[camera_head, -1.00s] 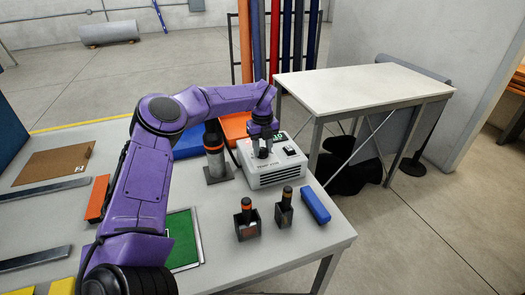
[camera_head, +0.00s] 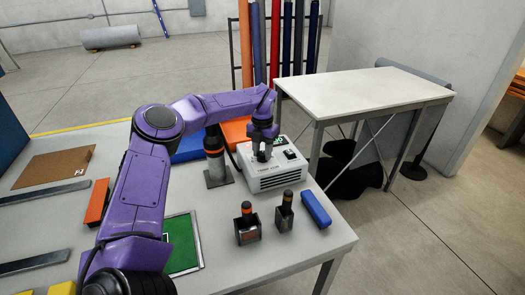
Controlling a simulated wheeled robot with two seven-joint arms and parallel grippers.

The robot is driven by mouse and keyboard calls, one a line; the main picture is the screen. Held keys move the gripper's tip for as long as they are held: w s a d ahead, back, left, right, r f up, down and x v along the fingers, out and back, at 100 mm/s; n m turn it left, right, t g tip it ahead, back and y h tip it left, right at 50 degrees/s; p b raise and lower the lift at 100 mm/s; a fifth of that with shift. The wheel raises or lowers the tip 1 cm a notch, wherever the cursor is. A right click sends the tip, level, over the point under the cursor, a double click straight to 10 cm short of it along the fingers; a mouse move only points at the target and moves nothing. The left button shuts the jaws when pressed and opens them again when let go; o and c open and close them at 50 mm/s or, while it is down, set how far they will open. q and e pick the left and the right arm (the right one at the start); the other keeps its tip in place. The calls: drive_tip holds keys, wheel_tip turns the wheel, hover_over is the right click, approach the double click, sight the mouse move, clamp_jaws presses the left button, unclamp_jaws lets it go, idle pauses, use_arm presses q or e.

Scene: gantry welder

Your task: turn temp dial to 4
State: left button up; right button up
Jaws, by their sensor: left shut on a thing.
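A white box unit (camera_head: 272,178) with a vented front and a small green display (camera_head: 279,139) stands at the back right of the workbench. My left gripper (camera_head: 262,157) points down onto the top of this unit and is shut on the dial there. The fingers cover the dial, so its pointer and numbers cannot be read. A black switch (camera_head: 290,154) sits on the unit's top, right of the gripper. My right gripper is not in view.
A cylindrical tool on a base (camera_head: 217,165) stands close left of the unit. Two small dark holders (camera_head: 247,230) (camera_head: 284,216) and a blue block (camera_head: 316,208) lie in front. A green mat (camera_head: 182,245) is nearer me. A white table (camera_head: 365,95) stands behind right.

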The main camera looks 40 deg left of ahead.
sight(262, 153)
use_arm(q)
drive_tip(key=shift+s+f+m, duration=0.15)
drive_tip(key=shift+f+m, duration=0.1)
drive_tip(key=shift+m, duration=0.35)
drive_tip(key=o, duration=1)
drive_tip(key=shift+o, duration=0.2)
wheel_tip(262, 153, up, 11)
drive_tip(key=b, duration=0.1)
drive_tip(key=shift+f+b, duration=0.15)
drive_tip(key=shift+b, duration=0.25)
